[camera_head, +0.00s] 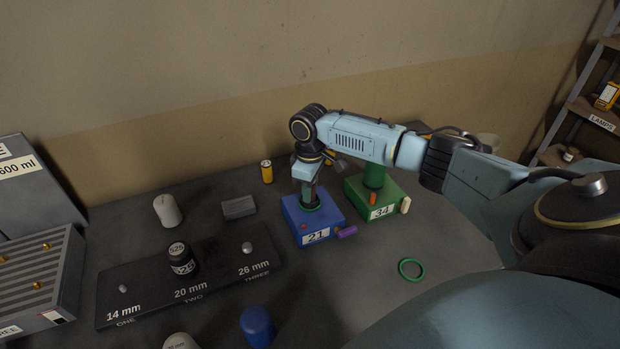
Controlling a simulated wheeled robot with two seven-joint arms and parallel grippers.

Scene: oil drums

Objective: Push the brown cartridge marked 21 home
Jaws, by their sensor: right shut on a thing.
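A blue block (333,218) with a white label 21 (315,237) stands on the table, with a purple tab at its right front. My right gripper (310,193) points down over the top of this block. It is shut on an upright cartridge that stands at the block's top opening. The fingers hide most of the cartridge, so its brown colour and its mark do not show. A dark greenish rim shows low down, where it meets the block. I cannot tell how deep it sits. My left gripper is not in view.
A green block marked 34 (382,211) with a green cylinder stands close at the right. A green ring (411,269) lies in front. A yellow can (267,171) and a grey block (238,208) stand left, behind a dark weight board (215,271).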

